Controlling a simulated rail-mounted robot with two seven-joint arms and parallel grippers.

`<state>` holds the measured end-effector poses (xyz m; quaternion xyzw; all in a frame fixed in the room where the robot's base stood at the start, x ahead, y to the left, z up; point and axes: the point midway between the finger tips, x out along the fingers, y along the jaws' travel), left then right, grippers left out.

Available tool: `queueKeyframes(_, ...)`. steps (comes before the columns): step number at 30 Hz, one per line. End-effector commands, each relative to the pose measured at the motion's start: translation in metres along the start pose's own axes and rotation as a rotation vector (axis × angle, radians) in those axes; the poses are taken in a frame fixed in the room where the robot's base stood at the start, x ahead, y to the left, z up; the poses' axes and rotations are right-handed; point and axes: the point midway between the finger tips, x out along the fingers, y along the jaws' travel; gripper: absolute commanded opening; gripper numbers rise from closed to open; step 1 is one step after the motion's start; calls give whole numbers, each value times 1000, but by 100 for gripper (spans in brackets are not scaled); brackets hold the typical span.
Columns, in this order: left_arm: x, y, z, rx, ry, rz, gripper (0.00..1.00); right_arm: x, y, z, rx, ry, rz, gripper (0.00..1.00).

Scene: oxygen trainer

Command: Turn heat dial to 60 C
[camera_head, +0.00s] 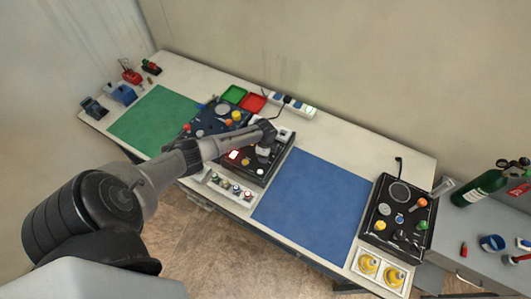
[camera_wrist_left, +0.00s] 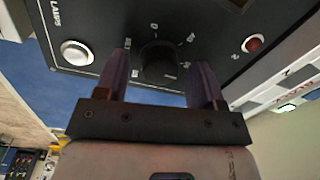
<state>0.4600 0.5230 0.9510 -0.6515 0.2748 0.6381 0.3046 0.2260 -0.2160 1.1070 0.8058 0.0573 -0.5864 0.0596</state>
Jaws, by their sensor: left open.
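The heat dial looks to be the round black knob (camera_wrist_left: 158,60) in the left wrist view, on a black panel with white scale marks around it. A 0 shows at its upper left; the other numbers are too small to read surely, and I cannot tell the setting. My left gripper (camera_wrist_left: 164,68) is open, with one dark finger on each side of the knob. I cannot tell whether the fingers touch it. In the head view my left gripper (camera_head: 265,146) is over the black control panel (camera_head: 262,176) and hides the dial. My right gripper is not in view.
Near the knob are a white round button (camera_wrist_left: 77,52) and a red lamp (camera_wrist_left: 254,44). The panel has a lit red display (camera_head: 233,155). A blue mat (camera_head: 315,205) and a green mat (camera_head: 154,120) lie clear. Another black panel (camera_head: 385,237) stands at the right.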

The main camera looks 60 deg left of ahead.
Motion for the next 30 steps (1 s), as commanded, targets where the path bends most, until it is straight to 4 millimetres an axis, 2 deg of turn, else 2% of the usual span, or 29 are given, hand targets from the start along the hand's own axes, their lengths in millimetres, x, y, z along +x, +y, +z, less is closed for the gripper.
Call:
queueKeyframes(4, -2, 0, 0, 0, 0, 0, 62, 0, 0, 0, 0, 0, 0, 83)
queueKeyframes(8, -14, -1, 1, 1, 0, -2, 62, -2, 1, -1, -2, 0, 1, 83)
queueKeyframes(21, -96, 0, 1, 2, -1, -2, 62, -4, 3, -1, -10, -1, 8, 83)
queueKeyframes(30, -131, 0, 0, 1, 0, -1, 62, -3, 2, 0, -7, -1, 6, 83)
